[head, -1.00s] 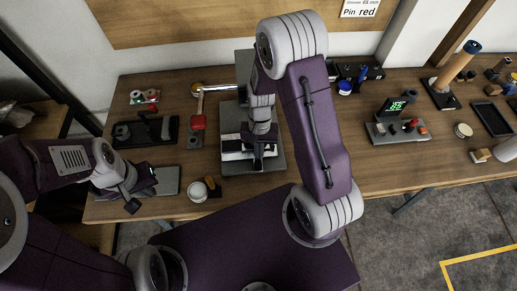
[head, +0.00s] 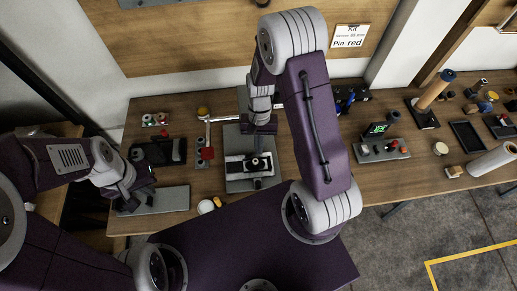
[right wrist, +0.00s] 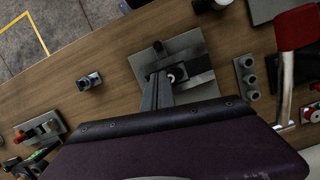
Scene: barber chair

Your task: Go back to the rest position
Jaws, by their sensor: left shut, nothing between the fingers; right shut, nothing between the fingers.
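My left gripper (head: 140,200) is shut and empty. In the head view it shows over the grey plate (head: 172,199) at the front left of the workbench. My right gripper (head: 259,146) is shut and empty. It shows over the grey base plate (head: 238,142) of a black-and-silver fixture (head: 240,167) in the middle of the bench. In the right wrist view, its dark fingers (right wrist: 157,92) point towards that fixture. I cannot tell the exact gap between the fingers and the fixture. The right arm hides part of the bench.
A red-topped stand (head: 206,153) and a black tray (head: 158,151) are left of the fixture. A meter with a green display (head: 377,130) and a paper roll (head: 492,160) are to the right. A white cup (head: 206,206) stands near the front edge.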

